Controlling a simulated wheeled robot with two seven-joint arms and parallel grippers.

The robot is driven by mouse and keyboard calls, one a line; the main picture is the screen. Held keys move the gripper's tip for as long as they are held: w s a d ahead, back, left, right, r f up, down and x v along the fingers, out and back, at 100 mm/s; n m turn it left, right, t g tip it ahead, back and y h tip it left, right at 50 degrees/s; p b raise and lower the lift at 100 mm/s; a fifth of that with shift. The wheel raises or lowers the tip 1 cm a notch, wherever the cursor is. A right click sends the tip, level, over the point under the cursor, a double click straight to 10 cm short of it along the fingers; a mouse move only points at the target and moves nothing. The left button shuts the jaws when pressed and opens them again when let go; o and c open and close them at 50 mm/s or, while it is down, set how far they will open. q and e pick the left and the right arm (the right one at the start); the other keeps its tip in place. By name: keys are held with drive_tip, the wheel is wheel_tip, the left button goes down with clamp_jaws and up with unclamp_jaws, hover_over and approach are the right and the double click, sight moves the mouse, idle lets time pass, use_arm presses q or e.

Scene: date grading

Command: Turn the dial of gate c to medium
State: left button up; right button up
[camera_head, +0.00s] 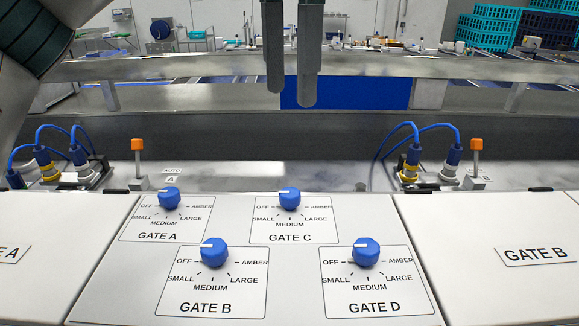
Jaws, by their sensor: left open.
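The gate C dial (289,198) is a blue knob at the back right of the panel's group of dials. Its white mark points left, toward OFF. Its printed plate (290,237) reads OFF, SMALL, MEDIUM, LARGE and AMBER, with MEDIUM at the bottom. My left gripper (290,95) hangs from the top edge, above and beyond the gate C dial. Its two dark fingers point down, apart, with nothing between them. It does not touch the dial. My right gripper is not in view.
Similar blue dials for gate A (169,198), gate B (214,252) and gate D (366,252) stand close by, marks toward OFF. Blue cables and orange-topped switches (476,145) stand behind the panel on both sides. A metal rail (200,66) runs across behind.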

sight(289, 192)
use_arm(q)
wheel_tip(289, 192, down, 15)
drive_tip(key=p, duration=0.6)
drive_tip(key=shift+s+a+f, duration=0.1)
drive_tip(key=shift+s+f, duration=0.05)
drive_tip(key=shift+f, duration=0.05)
drive_tip(key=shift+f+p, duration=0.3)
drive_tip(key=shift+f, duration=0.55)
drive_tip(key=c, duration=1.1)
